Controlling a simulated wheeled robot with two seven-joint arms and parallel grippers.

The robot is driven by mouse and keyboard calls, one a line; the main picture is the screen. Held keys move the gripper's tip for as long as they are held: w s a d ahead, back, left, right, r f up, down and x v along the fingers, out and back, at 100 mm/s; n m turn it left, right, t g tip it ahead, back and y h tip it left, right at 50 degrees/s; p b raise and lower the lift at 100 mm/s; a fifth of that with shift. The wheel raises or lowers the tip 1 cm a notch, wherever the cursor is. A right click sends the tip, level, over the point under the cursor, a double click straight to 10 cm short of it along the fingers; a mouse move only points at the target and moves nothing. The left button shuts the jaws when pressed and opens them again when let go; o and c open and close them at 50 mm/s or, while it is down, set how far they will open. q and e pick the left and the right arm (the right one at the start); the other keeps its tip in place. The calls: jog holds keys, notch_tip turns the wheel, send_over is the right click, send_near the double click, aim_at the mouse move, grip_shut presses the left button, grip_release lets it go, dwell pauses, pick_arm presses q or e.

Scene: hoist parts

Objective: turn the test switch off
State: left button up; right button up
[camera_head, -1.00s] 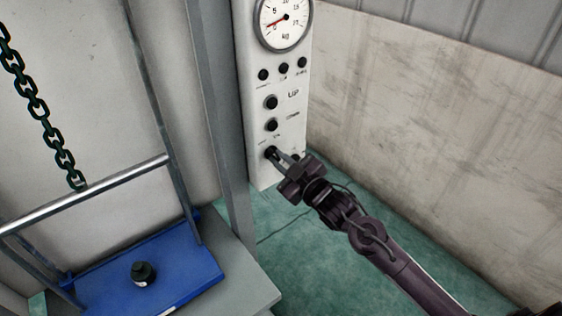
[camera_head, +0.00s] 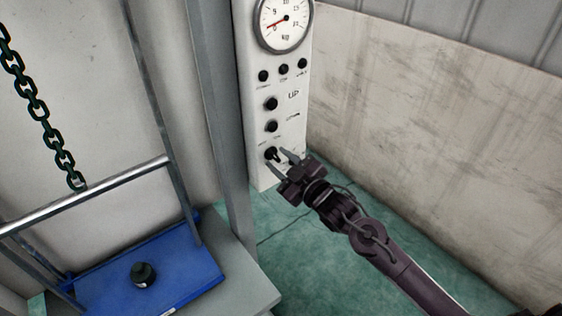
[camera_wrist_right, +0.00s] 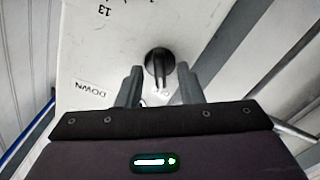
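The test switch is a black rotary knob (camera_head: 271,153) low on the white control panel (camera_head: 262,174). In the right wrist view the knob (camera_wrist_right: 159,66) shows its raised grip bar, roughly in line with the gap between my fingers. My right gripper (camera_head: 283,161) is open just in front of the knob, its fingertips apart with nothing between them. In the wrist view its two fingers (camera_wrist_right: 159,84) stand on either side below the knob. The label beneath the knob is partly hidden by a finger. My left gripper is not in view.
Above the knob are two black buttons, the upper one (camera_head: 270,103) beside an UP label, several small knobs and a round kg dial (camera_head: 285,22). A grey post (camera_head: 222,120) stands left of the panel. A blue platform (camera_head: 190,262) carries a small black weight (camera_head: 143,273); a chain (camera_head: 45,125) hangs left.

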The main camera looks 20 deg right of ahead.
jog(key=b+v, duration=0.2)
jog(key=v, duration=0.5)
jog(key=shift+s, duration=0.35)
jog(key=shift+d, duration=0.15)
jog(key=d+f+m+g+h, duration=0.2)
jog(key=d+f, duration=0.2)
jog(key=f, duration=0.7)
jog(key=d+f+m+g+h, duration=0.2)
jog(key=d+f, duration=0.2)
jog(key=f, duration=0.7)
jog(key=s+d+f+m+g+h, duration=0.15)
jog(key=s+f, duration=0.25)
jog(key=f, duration=0.5)
jog(key=s+f+m+g+h, duration=0.15)
jog(key=s+f, duration=0.25)
jog(key=f, duration=0.4)
jog(key=s+a+f+g, duration=0.1)
jog(key=s+f+g, duration=0.3)
jog(key=s+f, duration=1)
jog(key=s+a+f+g, duration=0.2)
jog(key=s+a+f, duration=0.1)
jog(key=s, duration=0.7)
jog(key=s+a+f+g, duration=0.3)
jog(key=s+f, duration=0.3)
jog(key=s, duration=0.4)
jog(key=shift+m+y, duration=0.4)
